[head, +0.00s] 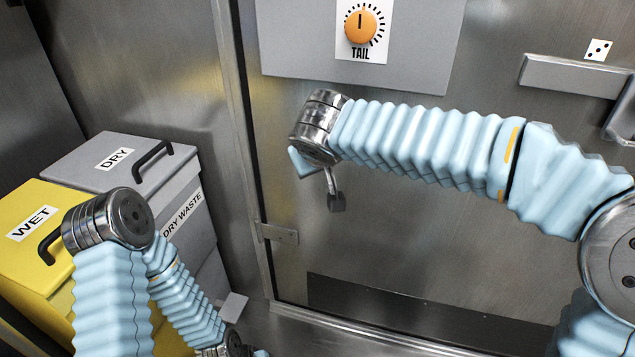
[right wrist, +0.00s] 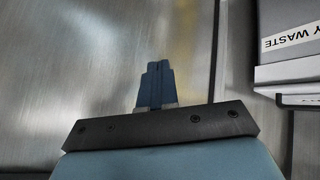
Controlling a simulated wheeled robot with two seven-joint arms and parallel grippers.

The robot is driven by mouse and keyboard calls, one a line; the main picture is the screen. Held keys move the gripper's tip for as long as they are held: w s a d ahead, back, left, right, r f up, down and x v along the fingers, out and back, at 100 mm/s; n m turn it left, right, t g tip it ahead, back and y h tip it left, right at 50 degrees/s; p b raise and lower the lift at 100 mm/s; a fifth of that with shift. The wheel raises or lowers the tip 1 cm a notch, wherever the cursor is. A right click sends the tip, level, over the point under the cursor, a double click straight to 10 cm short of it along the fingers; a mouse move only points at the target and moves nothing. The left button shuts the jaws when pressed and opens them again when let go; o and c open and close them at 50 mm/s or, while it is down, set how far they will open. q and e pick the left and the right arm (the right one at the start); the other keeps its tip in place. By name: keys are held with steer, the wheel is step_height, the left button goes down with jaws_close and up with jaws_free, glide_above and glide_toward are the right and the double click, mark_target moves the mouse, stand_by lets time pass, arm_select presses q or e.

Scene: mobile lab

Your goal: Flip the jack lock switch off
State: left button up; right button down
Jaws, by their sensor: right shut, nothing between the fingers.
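I cannot make out a jack lock switch in either view. An orange knob (head: 361,27) on a white label marked TAIL sits on the grey panel (head: 425,50) at the top of the head view. My right arm reaches left below that panel. In the right wrist view my right gripper (right wrist: 155,66) is shut and empty, its blue fingers together in front of a bare metal surface.
A yellow WET bin (head: 22,262) and a grey DRY bin (head: 80,160) stand at the left. The DRY WASTE side also shows in the right wrist view (right wrist: 290,65). A metal door handle (head: 622,125) is at the far right, beside a grey bar (head: 570,76).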

steer(key=shift+g, duration=0.5)
steer(key=shift+f, duration=2.5)
steer(key=shift+r, duration=0.1)
steer(key=s+d+r+m+t+h, duration=0.1)
steer(key=s+r+t, duration=0.1)
steer(key=r, duration=0.9)
steer(key=s+d+r+m+t, duration=0.1)
steer(key=r+t, duration=0.2)
steer(key=r, duration=0.7)
arm_select(q)
steer(key=shift+s+d+f, duration=0.1)
steer(key=shift+s+d, duration=0.1)
steer(key=shift+d, duration=0.25)
steer(key=shift+s+d+f, duration=0.1)
steer(key=shift+s+d, duration=0.05)
steer(key=shift+d, duration=0.25)
arm_select(e)
steer(key=s+d+r+m+t+h, duration=0.1)
steer(key=s+d+r+m+h, duration=0.1)
steer(key=s+d+r, duration=0.3)
steer(key=s+d+r+m+t+h, duration=0.1)
steer(key=s+d+r+m, duration=0.3)
steer(key=r, duration=1)
steer(key=s+d+h, duration=0.1)
steer(key=s, duration=0.2)
steer(key=shift+r+m+t, duration=0.2)
steer(key=shift+m+t, duration=0.1)
steer(key=shift+t, duration=0.1)
steer(key=shift+d, duration=0.1)
